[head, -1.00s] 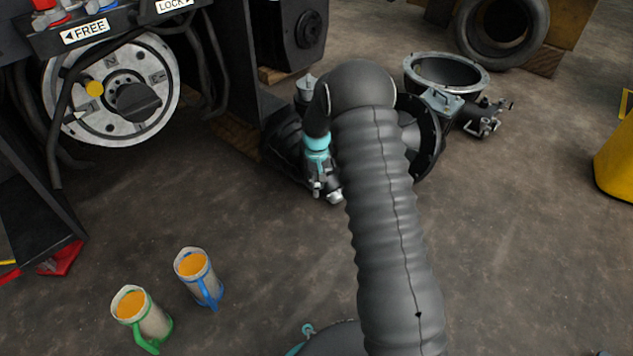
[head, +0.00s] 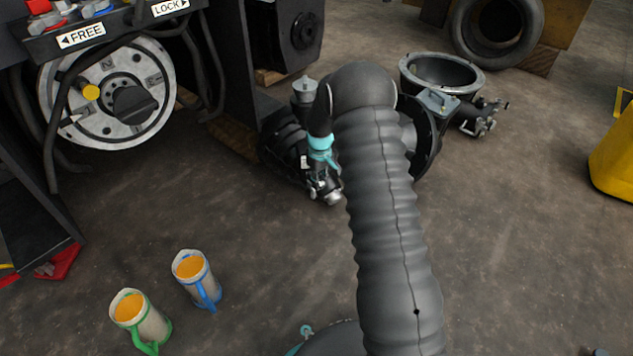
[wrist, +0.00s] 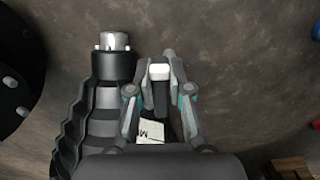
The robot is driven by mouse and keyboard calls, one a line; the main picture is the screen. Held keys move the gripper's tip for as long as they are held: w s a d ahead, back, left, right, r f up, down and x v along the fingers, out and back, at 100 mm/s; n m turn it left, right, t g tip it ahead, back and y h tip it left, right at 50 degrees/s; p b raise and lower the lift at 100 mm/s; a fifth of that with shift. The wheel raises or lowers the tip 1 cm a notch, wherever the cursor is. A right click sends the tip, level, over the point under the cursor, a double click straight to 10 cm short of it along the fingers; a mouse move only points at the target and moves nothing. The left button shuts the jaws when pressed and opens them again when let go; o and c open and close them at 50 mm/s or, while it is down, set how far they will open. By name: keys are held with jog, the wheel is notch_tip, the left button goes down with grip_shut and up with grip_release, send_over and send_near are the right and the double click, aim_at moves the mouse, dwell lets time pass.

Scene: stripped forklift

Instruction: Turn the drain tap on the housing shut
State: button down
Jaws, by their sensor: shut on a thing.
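The housing (head: 280,145) is a dark ribbed body on the floor at the centre of the head view. Its ribbed side (wrist: 75,125) runs along the left of the wrist view, with a pale round metal fitting (wrist: 114,42) at its far end. My gripper (wrist: 160,72) is shut on a small light-coloured piece, which looks like the handle of the drain tap (wrist: 160,70). In the head view my gripper (head: 326,188) is low beside the housing, partly hidden by my arm. The rest of the tap is mostly hidden by the fingers, so I cannot tell its setting.
Two jugs with orange contents, one blue-handled (head: 203,290) and one green-handled (head: 152,328), stand at the lower left. An open round metal casing (head: 410,75) lies behind my arm. A tyre (head: 470,35) is at the back.

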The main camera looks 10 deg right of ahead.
jog(key=shift+w+d+n, duration=0.4)
jog(key=shift+w+n, duration=0.2)
jog(key=shift+n, duration=1.45)
jog(key=shift+w+d+n, duration=0.35)
jog(key=shift+w+n, duration=0.3)
jog(key=shift+n, duration=1.45)
jog(key=shift+w+d+n, duration=0.4)
jog(key=shift+w+n, duration=0.2)
jog(key=shift+n, duration=1.45)
jog(key=c, duration=1.1)
grip_release()
notch_tip(320, 180, up, 12)
